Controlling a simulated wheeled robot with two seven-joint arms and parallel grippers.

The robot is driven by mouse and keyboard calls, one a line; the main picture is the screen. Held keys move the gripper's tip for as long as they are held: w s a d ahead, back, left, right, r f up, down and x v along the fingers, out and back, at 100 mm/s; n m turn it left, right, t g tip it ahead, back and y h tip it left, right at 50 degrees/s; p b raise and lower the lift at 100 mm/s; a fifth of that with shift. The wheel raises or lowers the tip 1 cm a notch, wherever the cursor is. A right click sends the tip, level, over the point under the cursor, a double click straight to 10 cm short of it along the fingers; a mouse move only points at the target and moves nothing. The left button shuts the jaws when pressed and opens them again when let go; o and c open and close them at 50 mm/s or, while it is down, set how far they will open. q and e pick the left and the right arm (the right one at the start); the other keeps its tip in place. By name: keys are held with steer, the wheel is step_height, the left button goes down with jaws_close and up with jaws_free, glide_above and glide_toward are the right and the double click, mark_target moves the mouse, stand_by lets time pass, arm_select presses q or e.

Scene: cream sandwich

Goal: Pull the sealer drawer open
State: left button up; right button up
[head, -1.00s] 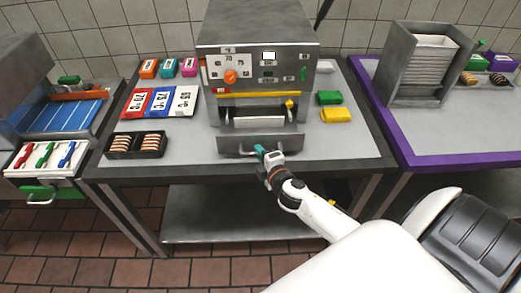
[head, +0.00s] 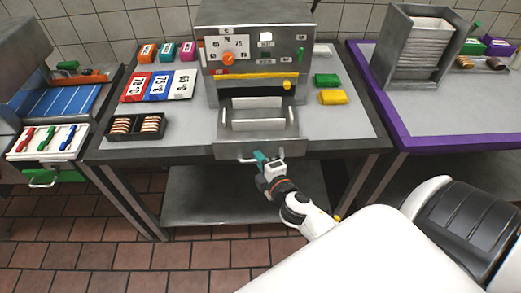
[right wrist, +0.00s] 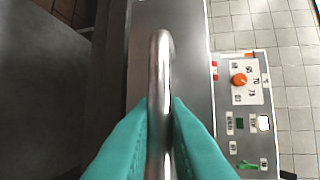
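The sealer (head: 257,60) is a grey metal box with an orange dial on its front panel, on the middle table. Its drawer (head: 256,147) stands out from the front below a yellow bar, with a metal tray inside. My right gripper (head: 260,160) is at the drawer's front handle. In the right wrist view its teal fingers (right wrist: 158,130) are closed around the metal handle (right wrist: 160,75), one on each side. My left gripper is in neither view.
A purple-edged table (head: 400,135) stands at right. The floor in front is open.

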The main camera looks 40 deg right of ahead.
steer(key=o, duration=0.4)
steer(key=shift+o, duration=0.2)
steer(key=b+v, duration=0.3)
steer(key=v, duration=0.9)
